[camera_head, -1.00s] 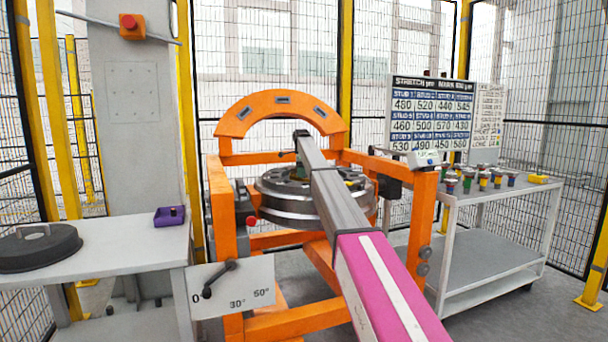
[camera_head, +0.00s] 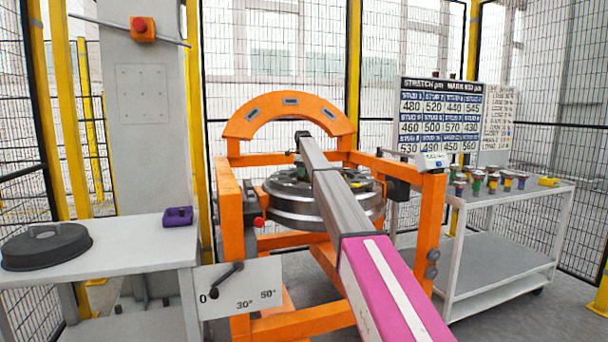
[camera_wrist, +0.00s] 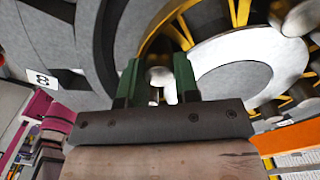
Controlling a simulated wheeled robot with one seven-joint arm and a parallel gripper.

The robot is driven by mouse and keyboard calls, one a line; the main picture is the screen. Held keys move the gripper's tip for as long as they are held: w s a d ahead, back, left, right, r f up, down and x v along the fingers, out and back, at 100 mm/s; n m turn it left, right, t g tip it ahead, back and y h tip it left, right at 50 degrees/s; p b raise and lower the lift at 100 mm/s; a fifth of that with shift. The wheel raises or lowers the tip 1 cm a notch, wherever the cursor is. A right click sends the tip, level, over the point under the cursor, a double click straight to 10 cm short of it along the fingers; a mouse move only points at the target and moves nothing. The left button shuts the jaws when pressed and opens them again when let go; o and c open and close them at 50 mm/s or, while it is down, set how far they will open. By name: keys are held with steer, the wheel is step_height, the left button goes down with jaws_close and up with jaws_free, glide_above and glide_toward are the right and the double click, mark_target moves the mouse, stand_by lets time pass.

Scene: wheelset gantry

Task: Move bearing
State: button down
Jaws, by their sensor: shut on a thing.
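A large round grey metal assembly (camera_head: 290,203), which looks like the bearing, lies inside the orange gantry. In the wrist view, dark ring surfaces, a pale grey disc (camera_wrist: 232,72) and yellow spoke-like parts (camera_wrist: 183,28) fill the space beyond my gripper. My gripper (camera_wrist: 158,82) has green fingers and is shut on a small pale round-ended piece (camera_wrist: 160,76). I cannot tell whether this piece is fixed to the assembly. In the head view my arm reaches over the assembly and hides part of it and most of the gripper.
The orange gantry frame (camera_head: 434,215) has an arch (camera_head: 289,101) and a plate with a lever (camera_head: 238,288). A left table (camera_head: 130,245) bears a dark round cover (camera_head: 45,247) and a purple box (camera_head: 178,216). A right cart (camera_head: 490,260) bears several coloured studs. A board (camera_head: 440,115) stands behind.

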steer(key=shift+w+a+m, duration=0.2)
steer(key=shift+w+m, duration=0.1)
steer(key=shift+w, duration=0.25)
stand_by(0.4)
steer(key=c, duration=0.8)
jaws_free()
steer(key=shift+c, duration=0.2)
steer(key=shift+r, duration=0.1)
step_height(320, 180, up, 9)
steer(key=shift+r, duration=0.85)
